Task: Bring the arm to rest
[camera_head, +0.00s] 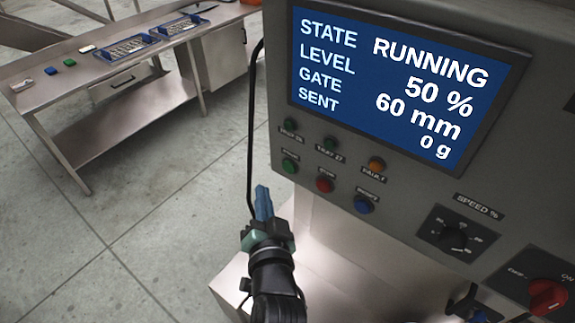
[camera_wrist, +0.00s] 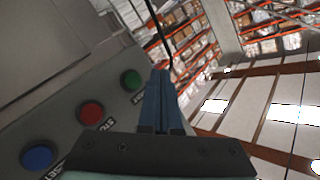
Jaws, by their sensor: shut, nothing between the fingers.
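My gripper (camera_head: 263,203) is in front of the grey control panel (camera_head: 400,190), at its lower left. Its blue fingers are together with nothing between them. In the wrist view the fingers (camera_wrist: 162,100) point up past the green button (camera_wrist: 131,80), with the red button (camera_wrist: 91,113) and blue button (camera_wrist: 38,157) to their left. I cannot tell from these views whether the fingers touch the panel. The screen (camera_head: 400,80) reads STATE RUNNING, LEVEL 50 %, GATE 60 mm, SENT 0 g.
A speed knob (camera_head: 455,236) and a red rotary switch (camera_head: 547,296) sit at the panel's lower right. A black cable (camera_head: 251,130) hangs beside its left edge. A steel table (camera_head: 110,65) with blue trays (camera_head: 128,46) stands back left. The floor (camera_head: 130,230) between is clear.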

